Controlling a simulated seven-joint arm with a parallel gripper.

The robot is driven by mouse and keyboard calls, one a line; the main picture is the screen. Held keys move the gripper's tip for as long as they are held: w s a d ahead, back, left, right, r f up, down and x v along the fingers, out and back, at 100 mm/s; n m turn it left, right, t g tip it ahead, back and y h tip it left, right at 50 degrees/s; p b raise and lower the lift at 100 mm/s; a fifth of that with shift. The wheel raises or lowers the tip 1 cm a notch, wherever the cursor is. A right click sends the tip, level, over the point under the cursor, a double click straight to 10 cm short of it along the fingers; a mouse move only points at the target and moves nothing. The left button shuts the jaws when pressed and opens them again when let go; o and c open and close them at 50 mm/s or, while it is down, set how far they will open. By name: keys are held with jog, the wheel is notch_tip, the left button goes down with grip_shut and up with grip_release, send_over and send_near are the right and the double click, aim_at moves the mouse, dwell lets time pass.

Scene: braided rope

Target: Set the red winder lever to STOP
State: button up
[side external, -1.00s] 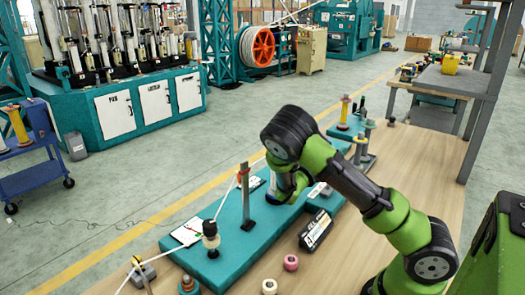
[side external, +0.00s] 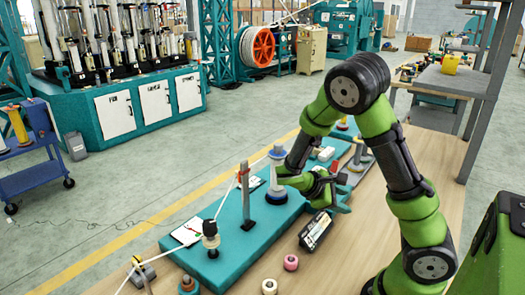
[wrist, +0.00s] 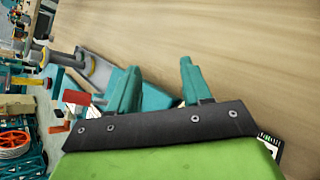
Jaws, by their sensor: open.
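My gripper (side external: 343,193) is at the right side of the teal machine base (side external: 228,252) in the side view. I cannot tell whether this is the red winder lever. No STOP marking is readable.
A grey post (side external: 247,200) and a white-and-blue cone-shaped piece (side external: 277,187) stand on the base. A dark labelled box (side external: 315,230) and a pink ring (side external: 291,262) lie on the wooden table (side external: 340,265). Open table lies at the front right.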

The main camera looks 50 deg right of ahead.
jog(key=w+a+r+m+t+y, duration=0.1)
jog(key=a+r+m+t+y, duration=0.3)
jog(key=a, duration=0.6)
jog(key=w+a+r+m+t+y, duration=0.1)
jog(key=a+r+m+t+y, duration=0.3)
jog(key=a, duration=0.6)
notch_tip(320, 180, up, 4)
jog(key=t+y, duration=0.2)
jog(key=shift+a+f+y, duration=0.15)
jog(key=shift+a+y, duration=0.25)
jog(key=r+t, duration=0.1)
jog(key=a+r+t, duration=0.1)
jog(key=r, duration=0.1)
jog(key=s+r+t, duration=0.1)
jog(key=shift+a+r+m, duration=0.15)
jog(key=shift+r+m, duration=0.15)
jog(key=shift+r, duration=0.1)
jog(key=shift+c, duration=0.2)
jog(key=m+g+h, duration=0.6)
jog(key=m+g, duration=0.3)
jog(key=m, duration=0.7)
send_near(335, 161)
jog(key=x, duration=1.1)
jog(key=shift+w+f, duration=0.1)
jog(key=shift+f, duration=0.1)
